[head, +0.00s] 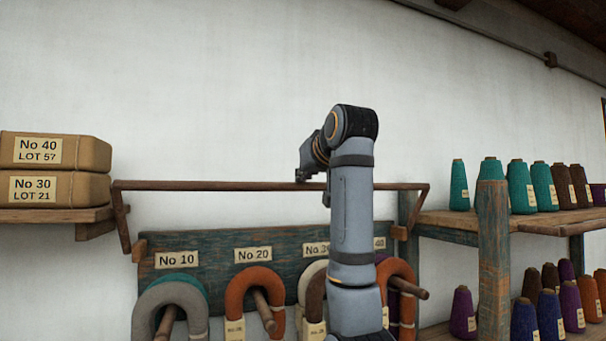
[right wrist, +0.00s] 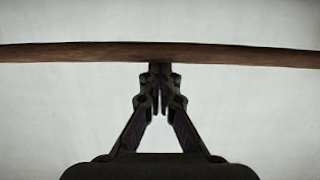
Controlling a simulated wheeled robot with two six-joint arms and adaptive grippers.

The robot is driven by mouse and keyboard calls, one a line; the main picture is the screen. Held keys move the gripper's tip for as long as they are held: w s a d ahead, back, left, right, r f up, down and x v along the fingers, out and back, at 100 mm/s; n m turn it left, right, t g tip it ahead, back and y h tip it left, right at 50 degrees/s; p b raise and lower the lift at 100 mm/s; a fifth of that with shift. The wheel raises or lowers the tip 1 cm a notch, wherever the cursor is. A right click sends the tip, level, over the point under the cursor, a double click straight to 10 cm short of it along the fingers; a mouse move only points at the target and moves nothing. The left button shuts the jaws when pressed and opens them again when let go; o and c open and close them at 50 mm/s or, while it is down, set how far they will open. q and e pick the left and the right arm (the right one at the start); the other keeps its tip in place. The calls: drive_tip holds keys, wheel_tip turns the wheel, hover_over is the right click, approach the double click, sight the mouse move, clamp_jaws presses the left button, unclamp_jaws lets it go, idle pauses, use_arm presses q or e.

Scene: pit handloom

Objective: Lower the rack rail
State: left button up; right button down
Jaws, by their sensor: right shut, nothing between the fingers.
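The rack rail (head: 230,186) is a thin brown wooden bar in the head view, held out on a slanted arm at each end. It stands raised above the green peg board (head: 220,240) with its hanging yarn hanks. My right gripper (head: 302,177) is at the rail, right of its middle, partly hidden by its own wrist. In the right wrist view the fingers (right wrist: 160,68) are closed together, with their tips at the lower edge of the rail (right wrist: 80,52). They look to touch it or nearly so; nothing is between them. My left gripper is not in view.
Wrapped parcels (head: 55,152) sit on a shelf at the left. Yarn cones (head: 518,188) stand on shelves at the right, behind a wooden post (head: 491,260). Hanks (head: 254,298) hang on pegs below the rail.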

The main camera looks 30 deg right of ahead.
drive_tip(key=shift+w+f, duration=0.15)
drive_tip(key=shift+f+b, duration=0.15)
drive_tip(key=shift+b, duration=0.35)
